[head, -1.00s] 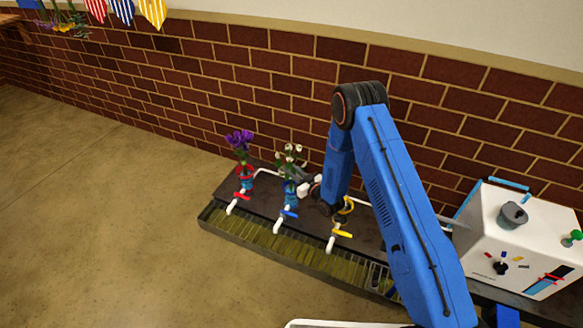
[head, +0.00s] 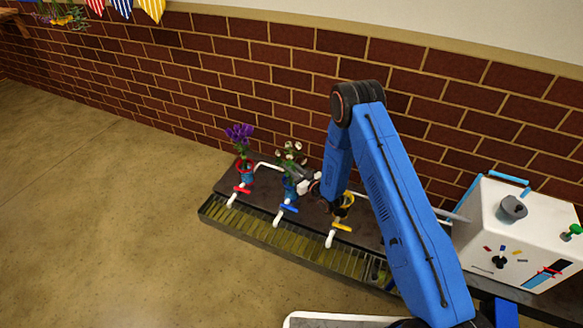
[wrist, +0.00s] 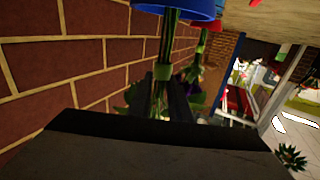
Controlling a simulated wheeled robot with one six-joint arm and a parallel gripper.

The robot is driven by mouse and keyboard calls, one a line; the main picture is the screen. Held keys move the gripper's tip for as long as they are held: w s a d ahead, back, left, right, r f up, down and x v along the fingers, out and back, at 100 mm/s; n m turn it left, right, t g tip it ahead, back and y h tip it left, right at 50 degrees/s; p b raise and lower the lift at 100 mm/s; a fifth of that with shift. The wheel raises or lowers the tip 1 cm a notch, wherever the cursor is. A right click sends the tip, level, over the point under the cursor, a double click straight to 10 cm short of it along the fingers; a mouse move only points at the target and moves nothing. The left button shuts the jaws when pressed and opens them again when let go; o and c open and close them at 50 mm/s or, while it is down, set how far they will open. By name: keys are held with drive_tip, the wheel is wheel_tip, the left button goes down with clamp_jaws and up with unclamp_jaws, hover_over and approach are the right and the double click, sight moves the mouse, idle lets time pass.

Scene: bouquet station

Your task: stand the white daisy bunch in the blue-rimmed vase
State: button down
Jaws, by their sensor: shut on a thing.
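The white daisy bunch (head: 291,157) is upright over the blue-rimmed vase (head: 290,187) in the head view. My gripper (head: 303,180) reaches it from the right. In the wrist view, which is turned over, my gripper (wrist: 172,98) is shut on the green stems (wrist: 166,50). The stems run to the blue vase rim (wrist: 188,8) at the top edge and appear to pass into it. How deep they reach is hidden. Most of the blossoms are hidden behind my gripper in the wrist view.
A purple bunch (head: 240,135) stands in a red-rimmed vase (head: 244,168) to the left. A yellow-rimmed vase (head: 345,200) is close on the right. White taps with coloured handles line the grated trough (head: 270,237). The brick wall is behind; a white machine (head: 530,235) stands right.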

drive_tip(key=shift+f, duration=0.55)
idle(0.6)
drive_tip(key=c, duration=1.6)
unclamp_jaws()
drive_tip(key=shift+o, duration=0.2)
drive_tip(key=v, duration=1.7)
drive_tip(key=shift+d, duration=0.2)
